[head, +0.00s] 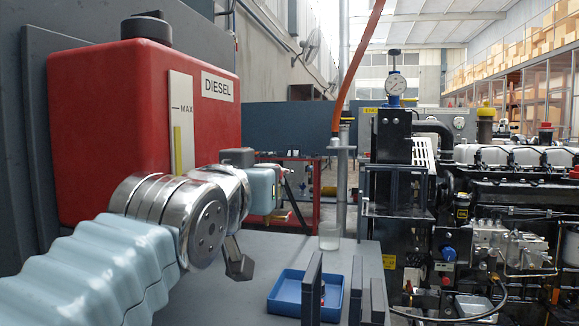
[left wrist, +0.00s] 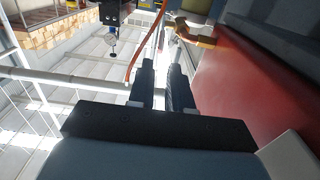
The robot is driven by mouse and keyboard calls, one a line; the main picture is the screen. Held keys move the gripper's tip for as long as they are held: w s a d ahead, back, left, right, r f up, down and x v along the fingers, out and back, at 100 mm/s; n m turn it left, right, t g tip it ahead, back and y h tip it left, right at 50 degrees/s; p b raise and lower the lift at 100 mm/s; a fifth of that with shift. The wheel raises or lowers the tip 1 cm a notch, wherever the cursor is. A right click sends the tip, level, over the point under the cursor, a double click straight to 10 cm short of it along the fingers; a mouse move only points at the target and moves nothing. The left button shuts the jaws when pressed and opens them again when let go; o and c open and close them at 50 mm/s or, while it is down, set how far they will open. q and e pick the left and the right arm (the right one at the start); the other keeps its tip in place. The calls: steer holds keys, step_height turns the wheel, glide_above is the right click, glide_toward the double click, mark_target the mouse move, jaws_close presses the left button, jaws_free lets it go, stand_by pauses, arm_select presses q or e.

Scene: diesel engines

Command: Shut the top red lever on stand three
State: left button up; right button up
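I cannot clearly make out a red lever or a stand number in either view. My left arm reaches in below the red diesel tank (head: 140,95). My left gripper (head: 297,208) points away from me over the grey bench; its dark fingers are small here. In the left wrist view the left gripper (left wrist: 162,75) shows two dark fingers apart with nothing clearly between them. A brass-coloured tap-like fitting (left wrist: 197,32) lies beyond the fingertips, beside the red tank (left wrist: 245,80). My right gripper (head: 333,285) shows at the bottom as upright dark fingers, apart and empty.
A blue tray (head: 283,285) with a small red item lies on the grey bench (head: 255,300), a glass beaker (head: 329,236) behind it. An orange hose (head: 358,60) hangs above. A black stand with a gauge (head: 396,84) and an engine (head: 510,190) fill the right.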

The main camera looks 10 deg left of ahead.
arm_select(q)
steer(key=w+p, duration=0.2)
steer(key=w, duration=0.8)
steer(key=shift+w+p, duration=0.35)
steer(key=shift+w, duration=0.05)
jaws_close()
